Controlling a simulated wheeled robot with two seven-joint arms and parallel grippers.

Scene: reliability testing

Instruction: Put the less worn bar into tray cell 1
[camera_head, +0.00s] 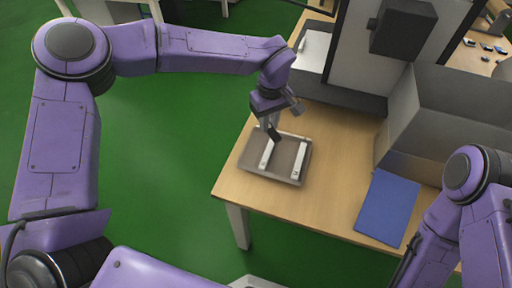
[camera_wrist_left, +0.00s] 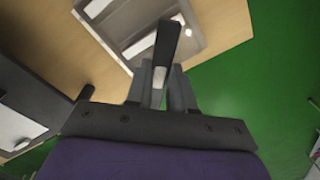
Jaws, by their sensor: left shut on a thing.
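My left gripper (camera_head: 268,120) points down over the shallow grey tray (camera_head: 282,178), near its back left part. It is shut on a dark bar (camera_head: 275,134). In the left wrist view the dark bar (camera_wrist_left: 168,45) sticks out past the fingertips, with a pale piece at its near end between the fingers. The bar hangs over the tray; I cannot tell whether it touches it. Two pale strips lie in the tray, a left one (camera_head: 267,154) and a right one (camera_head: 298,160). Cell numbers and bar wear are too small to read. My right gripper is out of view.
The tray stands near the left edge of the wooden table (camera_head: 325,200). A blue mat (camera_head: 388,208) lies to the right, before a grey open box (camera_head: 440,110). A dark machine head (camera_head: 403,28) on a grey stand is behind. The tabletop between tray and mat is clear.

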